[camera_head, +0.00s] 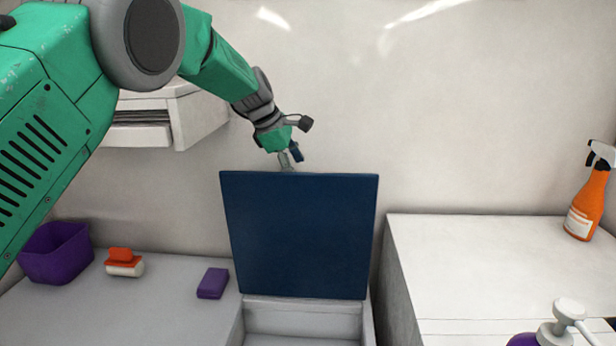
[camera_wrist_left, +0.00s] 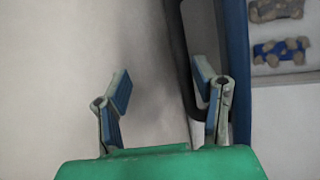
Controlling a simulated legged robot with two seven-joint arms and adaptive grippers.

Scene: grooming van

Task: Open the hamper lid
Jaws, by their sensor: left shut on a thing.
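The hamper lid (camera_head: 298,235) is a dark blue panel standing upright, raised over the pale hamper (camera_head: 300,303), whose inside shows below it. My left gripper (camera_head: 291,158) is at the lid's top edge, its fingertips partly hidden behind the panel. In the left wrist view, a dark handle bar (camera_wrist_left: 181,70) passes between the two blue-padded fingers (camera_wrist_left: 163,88), close to the right one. The blue lid edge (camera_wrist_left: 238,70) shows just right of it. My right gripper is out of view.
A purple bin (camera_head: 57,255), an orange-and-white brush (camera_head: 124,263) and a purple block (camera_head: 212,283) are on the left counter. An orange spray bottle (camera_head: 588,205) and a pump bottle (camera_head: 560,325) are at the right. A wall cabinet (camera_head: 195,115) is behind my left arm.

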